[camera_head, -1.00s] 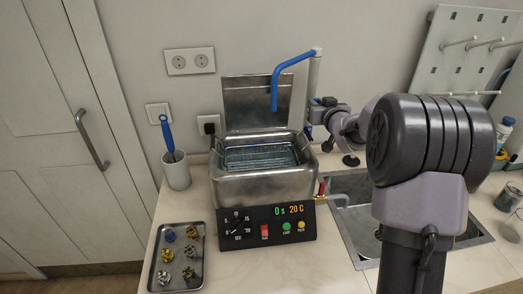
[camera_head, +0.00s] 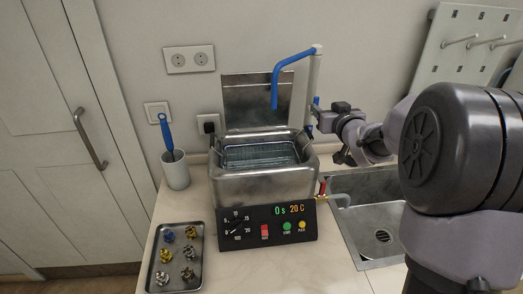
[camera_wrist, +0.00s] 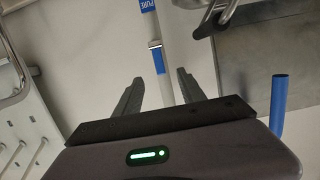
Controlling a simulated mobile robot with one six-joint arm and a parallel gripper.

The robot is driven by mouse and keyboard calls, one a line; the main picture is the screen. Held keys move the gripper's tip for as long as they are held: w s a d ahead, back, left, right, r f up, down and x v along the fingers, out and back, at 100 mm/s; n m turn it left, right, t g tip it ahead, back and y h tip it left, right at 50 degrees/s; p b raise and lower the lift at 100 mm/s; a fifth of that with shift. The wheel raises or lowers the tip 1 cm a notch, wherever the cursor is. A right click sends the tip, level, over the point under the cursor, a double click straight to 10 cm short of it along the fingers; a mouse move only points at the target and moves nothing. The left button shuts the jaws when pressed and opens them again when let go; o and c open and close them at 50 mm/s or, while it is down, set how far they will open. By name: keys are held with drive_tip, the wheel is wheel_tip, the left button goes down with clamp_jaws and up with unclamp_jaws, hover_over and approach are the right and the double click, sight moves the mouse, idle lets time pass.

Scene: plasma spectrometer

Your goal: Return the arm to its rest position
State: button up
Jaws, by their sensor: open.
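My arm fills the right side of the head view. My gripper (camera_head: 318,118) is beside the blue-tipped tap pipe, right of the metal bath, partly hidden by the wrist. In the wrist view my gripper (camera_wrist: 160,88) has its two dark fingers apart with nothing held between them. A pale pipe with blue "PURE" labels (camera_wrist: 160,60) runs behind the fingers in that view. I cannot tell the exact distance between fingers and pipe.
The ultrasonic bath (camera_head: 262,184) stands with its lid (camera_head: 257,100) raised. The blue spout (camera_head: 290,66) overhangs it. A sink (camera_head: 372,225), a metal tray (camera_head: 153,262) of small parts, a cup with a brush (camera_head: 176,172) and a pegboard (camera_head: 447,60) are around it.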

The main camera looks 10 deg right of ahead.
drive_tip(key=shift+s+r, duration=0.15)
drive_tip(key=shift+s, duration=0.6)
drive_tip(key=s+a+f+m+g, duration=0.1)
drive_tip(key=s+a, duration=0.5)
drive_tip(key=s, duration=0.7)
drive_tip(key=s+a+f+m+g+y, duration=0.1)
drive_tip(key=s+a+g, duration=0.4)
drive_tip(key=s, duration=0.7)
drive_tip(key=s+a+f+m+g+y, duration=0.1)
drive_tip(key=s+a, duration=0.5)
drive_tip(key=s, duration=0.7)
wheel_tip(320, 180, down, 3)
drive_tip(key=m+g, duration=0.1)
drive_tip(key=g, duration=0.2)
drive_tip(key=shift+s+a+r, duration=0.15)
drive_tip(key=shift+s+a, duration=0.2)
drive_tip(key=shift+a, duration=0.05)
